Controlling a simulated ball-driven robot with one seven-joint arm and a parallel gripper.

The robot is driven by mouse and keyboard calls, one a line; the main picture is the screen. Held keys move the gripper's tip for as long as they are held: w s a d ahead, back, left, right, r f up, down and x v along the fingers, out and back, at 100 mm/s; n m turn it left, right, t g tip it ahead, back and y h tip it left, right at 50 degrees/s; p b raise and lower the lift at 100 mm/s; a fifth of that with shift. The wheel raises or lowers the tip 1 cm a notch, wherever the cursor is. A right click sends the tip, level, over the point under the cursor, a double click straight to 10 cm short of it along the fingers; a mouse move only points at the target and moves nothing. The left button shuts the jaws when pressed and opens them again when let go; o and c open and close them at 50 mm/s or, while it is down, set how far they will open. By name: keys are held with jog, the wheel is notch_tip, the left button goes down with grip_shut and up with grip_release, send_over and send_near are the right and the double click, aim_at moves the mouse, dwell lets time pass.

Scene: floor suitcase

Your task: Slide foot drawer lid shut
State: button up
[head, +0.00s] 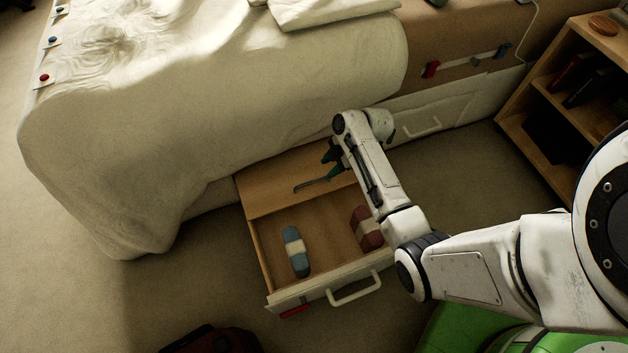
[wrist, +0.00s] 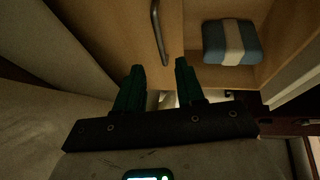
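The foot drawer (head: 258,258) is pulled out from under the bed. Its wooden lid (head: 268,188) covers the rear part, and the front part is uncovered. A thin grey bar handle (head: 312,185) stands on the lid; it also shows in the wrist view (wrist: 160,34). My gripper (head: 328,158) is above the lid beside the handle. In the wrist view my gripper (wrist: 160,67) has its two green fingers apart and nothing between them, with the handle just beyond the tips. Whether the fingers touch the lid cannot be told.
A blue banded bundle (head: 296,252) and a red bundle (head: 367,228) lie in the drawer's open part. The drawer front has a white handle (head: 354,289). A bed (head: 200,130) stands behind, a wooden shelf (head: 545,85) at right. Carpet at left is clear.

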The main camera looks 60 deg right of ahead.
aim_at(315, 181)
jog(key=b+x, duration=0.3)
jog(key=x, duration=0.5)
jog(key=shift+w+f+b, duration=0.15)
jog(key=shift+f+b, duration=0.15)
jog(key=shift+b, duration=0.1)
grip_shut()
